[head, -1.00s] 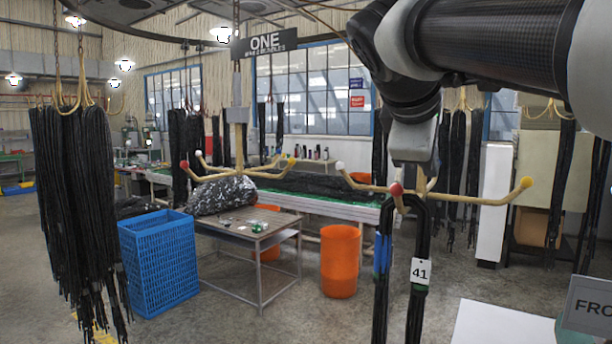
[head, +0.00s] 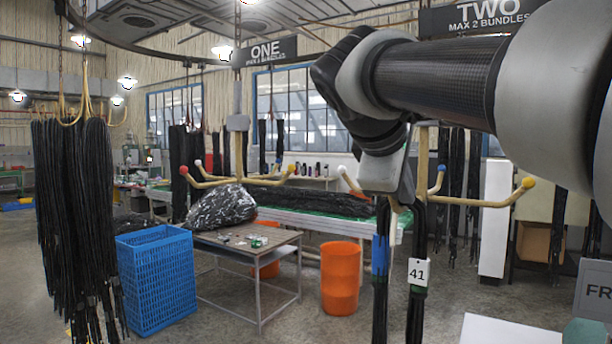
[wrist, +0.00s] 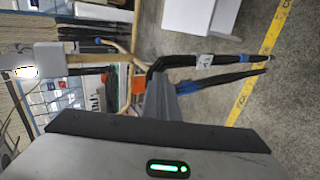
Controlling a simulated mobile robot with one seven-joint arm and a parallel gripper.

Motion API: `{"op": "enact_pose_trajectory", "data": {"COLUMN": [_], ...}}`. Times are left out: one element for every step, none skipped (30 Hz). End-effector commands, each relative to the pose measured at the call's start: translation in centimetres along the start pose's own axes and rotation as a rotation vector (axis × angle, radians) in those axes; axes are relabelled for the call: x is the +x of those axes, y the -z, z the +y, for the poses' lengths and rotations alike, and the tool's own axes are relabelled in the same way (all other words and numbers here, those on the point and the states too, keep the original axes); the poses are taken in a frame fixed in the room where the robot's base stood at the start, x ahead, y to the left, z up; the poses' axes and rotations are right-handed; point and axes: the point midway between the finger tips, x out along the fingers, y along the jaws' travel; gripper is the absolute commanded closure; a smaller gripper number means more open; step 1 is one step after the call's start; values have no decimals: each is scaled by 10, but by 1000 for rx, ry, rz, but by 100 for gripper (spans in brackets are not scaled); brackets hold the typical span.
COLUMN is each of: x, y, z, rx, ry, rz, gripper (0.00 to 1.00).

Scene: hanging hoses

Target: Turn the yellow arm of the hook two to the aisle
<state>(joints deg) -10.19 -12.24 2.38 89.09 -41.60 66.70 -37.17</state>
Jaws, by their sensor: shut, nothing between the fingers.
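Hook two hangs at right under the sign TWO (head: 484,17). Its yellow-tipped arm (head: 528,183) points right, with clear air around the tip. Its blue tip (head: 437,188) and white tip (head: 342,171) also show; its red tip is not visible. A black hose bundle with tag 41 (head: 418,274) hangs from the hook and also shows in the wrist view (wrist: 205,62). My gripper (head: 384,175) points down in front of the hook, left of the yellow tip. In the wrist view its grey fingers (wrist: 163,98) are together and empty, close to the hoses; contact cannot be told.
Hook one (head: 237,150) hangs empty at centre-left. A hose bundle (head: 78,200) hangs at far left. A blue crate (head: 156,278), a small table (head: 250,242) and an orange bin (head: 340,280) stand on the floor. A FR-marked sign (head: 594,291) is at lower right.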

Motion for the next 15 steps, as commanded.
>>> {"op": "enact_pose_trajectory", "data": {"x": [-1,-1,-1,0,0,0,0,0,0,0,0,0,1,1,2], "y": [6,9,13,16,18,22,25,27,31,34,36,40,43,46,49], "z": [0,0,0,0,0,0,1,1,1,1,1,2,1,1,2], "rx": [-3,-3,-2,-2,-3,-3,-4,-3,-3,-3,-3,-3,-3,-3,-3], "ry": [1,1,1,2,2,1,1,1,1,1,1,1,1,1,2], "rz": [2,2,3,3,3,3,3,3,3,3,4,4,4,4,3], "gripper": [100,100,100,100,100,100,100,100,100,100,100,100,100,100,100]}}
